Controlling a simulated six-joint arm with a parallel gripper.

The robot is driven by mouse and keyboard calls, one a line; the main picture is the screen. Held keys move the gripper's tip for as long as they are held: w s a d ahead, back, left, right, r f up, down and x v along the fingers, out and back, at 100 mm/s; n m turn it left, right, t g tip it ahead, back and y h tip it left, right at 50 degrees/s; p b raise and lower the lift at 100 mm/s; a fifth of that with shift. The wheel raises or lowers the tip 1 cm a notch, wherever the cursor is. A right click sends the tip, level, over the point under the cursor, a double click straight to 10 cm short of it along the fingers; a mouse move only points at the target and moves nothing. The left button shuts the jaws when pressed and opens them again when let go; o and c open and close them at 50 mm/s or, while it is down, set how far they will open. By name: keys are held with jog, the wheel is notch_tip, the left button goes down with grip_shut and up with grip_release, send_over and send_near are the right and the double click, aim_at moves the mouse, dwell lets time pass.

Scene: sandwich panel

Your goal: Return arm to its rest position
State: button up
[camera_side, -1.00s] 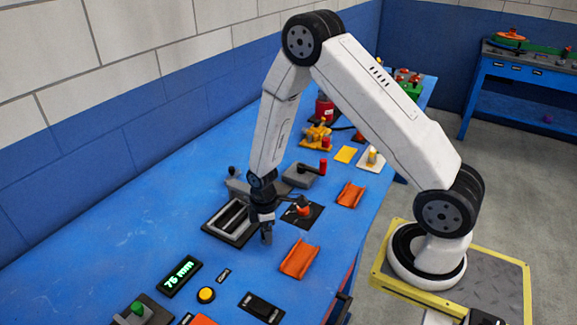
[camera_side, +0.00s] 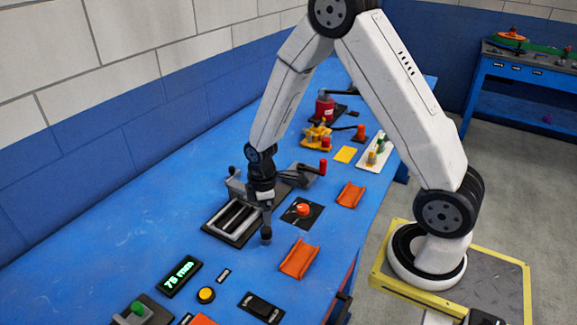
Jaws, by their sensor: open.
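My gripper (camera_side: 266,214) points down over the blue bench, in front of the right end of the dark slotted fixture (camera_side: 214,228) with pale bars. It is open, and I see nothing held in it. The fingers are small and seen nearly edge-on. My arm's elbow is raised and cut off by the top edge of the picture. A red-orange button on a black plate (camera_side: 303,210) is just right of my gripper, apart from it.
A grey clamp with a red-tipped lever (camera_side: 323,168) stands behind my gripper. Orange trays (camera_side: 299,258) (camera_side: 350,194) lie to its right. A display (camera_side: 180,276) reading about 75, a yellow button (camera_side: 206,294) and a black switch box (camera_side: 262,308) are in front. The bench's left side is clear.

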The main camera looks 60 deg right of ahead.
jog(key=shift+s+a+r, duration=0.15)
jog(key=shift+r, duration=0.25)
jog(key=s+a+r+m+t, duration=0.2)
jog(key=s+a+r+m, duration=0.2)
jog(key=s+r+m, duration=0.5)
jog(key=shift+r+t, duration=0.3)
jog(key=shift+r, duration=0.35)
jog(key=shift+a, duration=0.1)
dwell(1.6)
